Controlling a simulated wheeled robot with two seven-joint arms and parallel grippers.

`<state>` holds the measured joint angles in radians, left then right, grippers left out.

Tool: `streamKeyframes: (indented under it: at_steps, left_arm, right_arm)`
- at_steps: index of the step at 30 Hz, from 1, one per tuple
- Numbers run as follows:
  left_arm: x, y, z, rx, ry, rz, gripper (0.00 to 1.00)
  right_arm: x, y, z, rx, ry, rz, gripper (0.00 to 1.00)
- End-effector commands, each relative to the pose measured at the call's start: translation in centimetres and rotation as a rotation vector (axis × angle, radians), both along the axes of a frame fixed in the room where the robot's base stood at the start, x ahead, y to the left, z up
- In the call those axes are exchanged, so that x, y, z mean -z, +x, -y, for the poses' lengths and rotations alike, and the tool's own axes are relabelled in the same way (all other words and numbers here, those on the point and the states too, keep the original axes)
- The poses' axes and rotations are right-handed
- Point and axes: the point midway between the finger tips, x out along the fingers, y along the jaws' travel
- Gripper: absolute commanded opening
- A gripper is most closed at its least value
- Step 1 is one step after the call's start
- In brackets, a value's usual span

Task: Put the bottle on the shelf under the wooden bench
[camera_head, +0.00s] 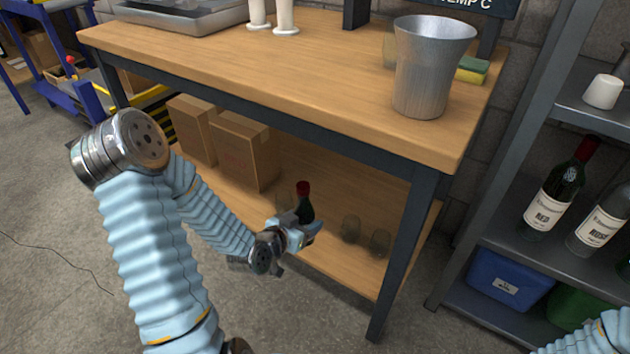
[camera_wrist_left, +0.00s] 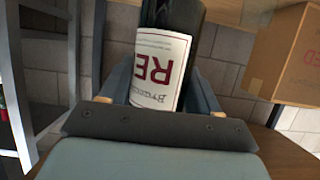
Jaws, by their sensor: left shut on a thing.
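A dark bottle with a red cap (camera_head: 304,204) and a white label marked "RE" is held in my left gripper (camera_head: 298,230). The label fills the middle of the left wrist view (camera_wrist_left: 162,66), between the two fingers. In the head view the bottle looks roughly upright at the lower wooden shelf (camera_head: 345,268) under the wooden bench (camera_head: 300,85). My gripper hides its lower part, so I cannot tell whether its base touches the shelf. My right gripper is out of view.
Cardboard boxes (camera_head: 238,150) stand on the lower shelf behind my left arm. Two glasses (camera_head: 380,242) stand right of the bottle. A bench leg (camera_head: 402,255) bounds the right. A metal bucket (camera_head: 430,70) is on the bench top. A rack (camera_head: 500,240) with bottles stands at right.

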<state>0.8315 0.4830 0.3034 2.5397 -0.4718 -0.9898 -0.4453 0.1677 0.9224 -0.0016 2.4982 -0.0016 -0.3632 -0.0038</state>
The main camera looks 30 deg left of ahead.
Motion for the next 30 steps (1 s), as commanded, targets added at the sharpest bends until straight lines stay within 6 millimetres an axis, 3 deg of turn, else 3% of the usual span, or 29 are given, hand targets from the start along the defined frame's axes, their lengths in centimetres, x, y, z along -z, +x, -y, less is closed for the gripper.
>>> streamKeyframes:
  at_steps: [4,14,17,23,30]
  left_arm:
    - [0.8,-0.3,-0.1,-0.001,0.003,0.005,0.15]
    - [1.9,1.3,-1.0,-0.001,0.007,0.008,0.15]
    - [2.1,3.0,-1.9,-0.004,-0.001,0.002,0.15]
    - [4.3,7.3,-4.4,-0.003,0.0,0.003,0.15]
    - [8.4,10.3,-6.1,-0.002,0.0,0.002,0.15]
  right_arm:
    - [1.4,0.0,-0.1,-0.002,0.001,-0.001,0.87]
    - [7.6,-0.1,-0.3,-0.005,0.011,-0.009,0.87]
    - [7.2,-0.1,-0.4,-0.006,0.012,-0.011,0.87]
    - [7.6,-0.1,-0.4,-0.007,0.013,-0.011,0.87]
    - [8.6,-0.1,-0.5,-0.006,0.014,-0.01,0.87]
